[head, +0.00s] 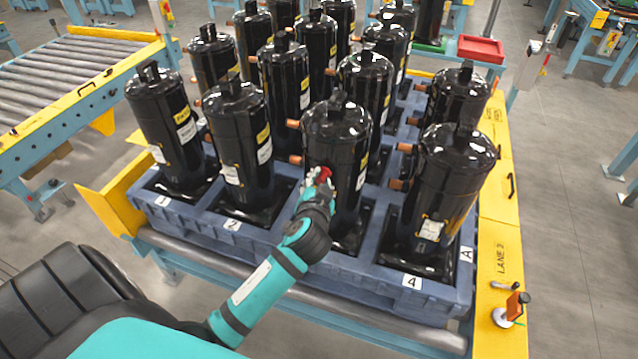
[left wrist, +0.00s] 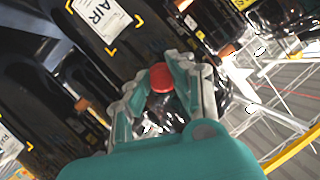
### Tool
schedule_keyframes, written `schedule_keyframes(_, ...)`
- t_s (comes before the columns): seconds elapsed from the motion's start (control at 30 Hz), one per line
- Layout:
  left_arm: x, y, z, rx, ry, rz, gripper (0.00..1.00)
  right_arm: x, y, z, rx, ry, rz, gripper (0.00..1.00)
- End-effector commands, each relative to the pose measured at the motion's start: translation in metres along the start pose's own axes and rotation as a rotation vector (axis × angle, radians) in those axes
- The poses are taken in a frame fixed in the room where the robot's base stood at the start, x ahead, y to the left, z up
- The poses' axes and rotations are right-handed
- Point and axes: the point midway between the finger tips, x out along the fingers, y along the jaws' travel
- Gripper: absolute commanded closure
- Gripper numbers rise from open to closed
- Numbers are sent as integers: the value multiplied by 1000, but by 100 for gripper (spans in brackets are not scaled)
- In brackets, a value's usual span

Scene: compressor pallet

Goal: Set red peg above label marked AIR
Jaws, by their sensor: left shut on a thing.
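My left gripper (head: 319,182) is shut on a red peg (head: 324,173) in front of the third black compressor (head: 337,135) of the front row. In the left wrist view the red peg (left wrist: 162,77) shows its round end between the fingertips of my left gripper (left wrist: 160,84). A white label marked AIR (left wrist: 101,14), framed by yellow corner marks, is on a black surface at the upper left there, apart from the peg. I cannot read that label in the head view. My right gripper is not in view.
Several black compressors stand close together on a blue pallet (head: 285,240) with numbered front slots. Copper stubs stick out of their sides. A roller conveyor (head: 60,85) is at left.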

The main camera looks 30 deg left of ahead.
Motion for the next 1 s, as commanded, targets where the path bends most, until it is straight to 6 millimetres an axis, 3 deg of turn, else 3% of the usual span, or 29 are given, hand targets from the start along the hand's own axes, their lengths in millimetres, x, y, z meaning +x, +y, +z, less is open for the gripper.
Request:
schedule_keyframes(0.37,2,0,-1,-1,0,0,100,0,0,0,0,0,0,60)
schedule_keyframes(0.4,2,0,-1,-1,0,0,75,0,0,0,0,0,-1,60)
schedule_keyframes(0.6,2,0,-1,0,0,0,52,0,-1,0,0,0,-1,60)
schedule_keyframes(0.87,1,0,-1,0,-1,0,52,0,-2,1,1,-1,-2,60)
schedule_keyframes(1.0,-11,1,0,-2,-1,2,52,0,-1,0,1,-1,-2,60)
